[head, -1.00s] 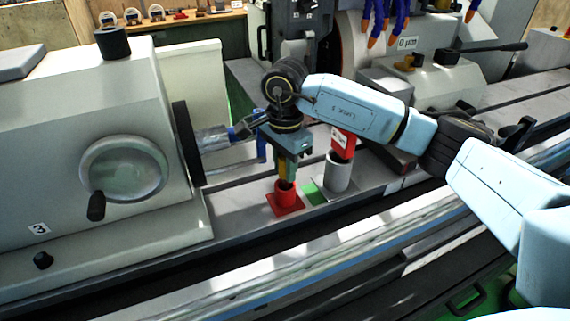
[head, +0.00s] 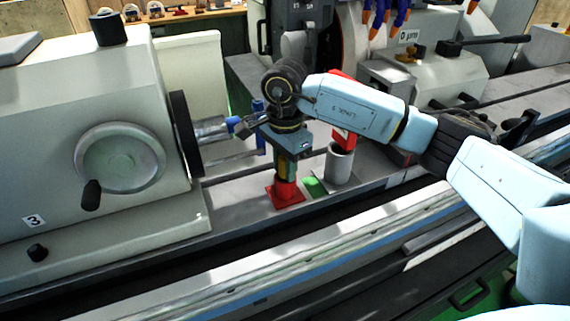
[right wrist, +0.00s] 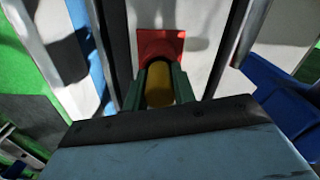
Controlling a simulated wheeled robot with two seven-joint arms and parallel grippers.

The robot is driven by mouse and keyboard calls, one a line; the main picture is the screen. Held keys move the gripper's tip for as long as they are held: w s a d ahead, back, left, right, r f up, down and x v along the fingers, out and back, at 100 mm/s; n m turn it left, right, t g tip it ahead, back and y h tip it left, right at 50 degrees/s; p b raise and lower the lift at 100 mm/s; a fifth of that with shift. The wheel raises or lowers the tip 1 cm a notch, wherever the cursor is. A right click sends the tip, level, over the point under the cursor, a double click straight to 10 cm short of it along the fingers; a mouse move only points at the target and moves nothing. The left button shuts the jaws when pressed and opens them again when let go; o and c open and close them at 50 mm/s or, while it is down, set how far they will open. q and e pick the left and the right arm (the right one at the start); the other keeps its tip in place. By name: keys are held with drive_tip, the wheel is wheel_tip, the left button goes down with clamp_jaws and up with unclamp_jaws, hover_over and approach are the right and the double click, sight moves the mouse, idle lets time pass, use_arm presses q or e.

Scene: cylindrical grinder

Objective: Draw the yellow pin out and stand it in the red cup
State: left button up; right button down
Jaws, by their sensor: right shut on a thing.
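My right gripper (head: 287,178) points straight down over the red cup (head: 287,194) and is shut on the yellow pin. In the right wrist view the yellow pin (right wrist: 159,85) stands between the green fingers, its far end at the red cup (right wrist: 173,42). The pin looks upright and in line with the cup. Its lower end is hidden, so I cannot tell how deep it sits or whether it touches the cup's floor. The fingertips are right at the cup's rim. My left gripper is not in view.
A green patch (head: 314,187) lies between the cups.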

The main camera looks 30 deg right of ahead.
drive_tip(key=shift+f, duration=0.15)
drive_tip(key=c, duration=1.1)
unclamp_jaws()
drive_tip(key=shift+o, duration=0.2)
